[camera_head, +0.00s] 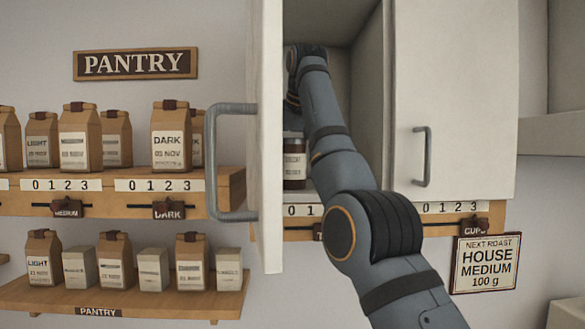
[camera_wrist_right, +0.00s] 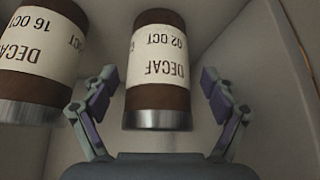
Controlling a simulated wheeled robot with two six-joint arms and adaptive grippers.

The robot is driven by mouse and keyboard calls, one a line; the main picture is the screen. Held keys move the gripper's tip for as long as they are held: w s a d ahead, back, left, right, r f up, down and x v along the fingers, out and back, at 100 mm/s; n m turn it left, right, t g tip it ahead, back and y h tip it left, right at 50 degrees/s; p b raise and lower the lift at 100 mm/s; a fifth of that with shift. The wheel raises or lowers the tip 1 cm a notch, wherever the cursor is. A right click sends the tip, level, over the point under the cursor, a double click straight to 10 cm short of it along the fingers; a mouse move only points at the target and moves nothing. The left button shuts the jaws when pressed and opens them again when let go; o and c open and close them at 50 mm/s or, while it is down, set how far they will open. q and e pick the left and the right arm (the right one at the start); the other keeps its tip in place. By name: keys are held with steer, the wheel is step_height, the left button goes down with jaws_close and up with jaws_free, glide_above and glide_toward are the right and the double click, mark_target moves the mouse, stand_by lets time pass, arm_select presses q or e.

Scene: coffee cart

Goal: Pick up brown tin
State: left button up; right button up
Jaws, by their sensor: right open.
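In the right wrist view, a brown tin (camera_wrist_right: 157,72) with a cream label, DECAF 02 OCT, and a silver end stands between the spread fingers of my right gripper (camera_wrist_right: 155,97). Both fingers are apart from its sides, and the gripper is open. A second brown tin (camera_wrist_right: 38,65), DECAF 16 OCT, is left of the left finger. The label print appears upside down. In the head view, my right arm reaches into an open cupboard and its gripper end is mostly hidden. One dark tin (camera_head: 294,166) shows low in the cupboard, left of the arm. My left gripper is out of view.
The open cupboard door (camera_head: 266,120) with its handle (camera_head: 220,160) stands just left of my arm. A closed door (camera_head: 455,95) is on the right. Shelves with several coffee bags (camera_head: 171,137) are at left. A sign (camera_head: 485,264) reads HOUSE MEDIUM 100 g.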

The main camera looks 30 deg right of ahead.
steer(key=shift+w+d+f, duration=0.1)
steer(key=shift+w+d, duration=0.05)
steer(key=shift+w, duration=0.05)
steer(key=shift+w+d+f, duration=0.1)
steer(key=shift+w, duration=0.05)
steer(key=shift+c, duration=0.9)
steer(key=shift+s, duration=0.2)
steer(key=c, duration=0.7)
steer(key=shift+w, duration=0.1)
steer(key=c, duration=0.5)
steer(key=shift+c, duration=0.6)
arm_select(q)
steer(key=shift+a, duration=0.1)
